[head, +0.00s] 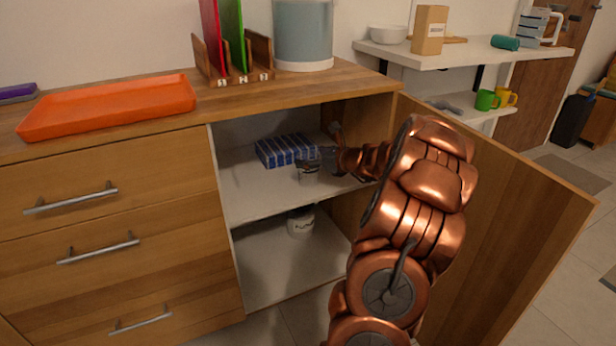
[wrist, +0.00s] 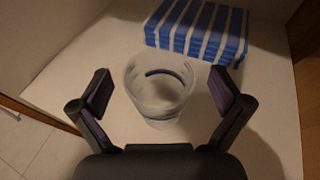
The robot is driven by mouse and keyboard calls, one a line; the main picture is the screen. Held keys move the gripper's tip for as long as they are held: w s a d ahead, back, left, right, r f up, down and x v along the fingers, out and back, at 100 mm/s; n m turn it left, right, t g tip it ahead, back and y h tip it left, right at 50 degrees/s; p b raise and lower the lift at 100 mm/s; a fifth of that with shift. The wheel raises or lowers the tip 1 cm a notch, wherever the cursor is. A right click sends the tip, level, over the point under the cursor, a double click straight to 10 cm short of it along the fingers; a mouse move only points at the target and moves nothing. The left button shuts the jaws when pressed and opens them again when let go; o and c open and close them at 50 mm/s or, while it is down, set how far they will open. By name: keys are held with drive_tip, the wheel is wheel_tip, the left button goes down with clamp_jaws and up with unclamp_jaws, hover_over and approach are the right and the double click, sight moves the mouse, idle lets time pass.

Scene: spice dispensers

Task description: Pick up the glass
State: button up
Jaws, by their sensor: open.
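A clear glass (wrist: 160,95) stands upright on the white shelf (wrist: 90,75) inside the open cabinet. In the wrist view it sits between the two spread fingers of my gripper (wrist: 160,97), with a gap on each side. In the head view the glass (head: 308,172) shows just below my gripper (head: 318,163), partly covered by it. My gripper is open and holds nothing.
A white jar (head: 301,222) stands on the lower shelf. The cabinet door (head: 500,200) is open at the right. An orange tray (head: 110,105) lies on the counter.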

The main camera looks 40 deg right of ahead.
drive_tip(key=shift+w+f, duration=0.15)
drive_tip(key=shift+w, duration=0.4)
drive_tip(key=shift+c, duration=0.4)
drive_tip(key=c, duration=1.2)
drive_tip(key=shift+a, duration=0.1)
drive_tip(key=shift+c, duration=0.2)
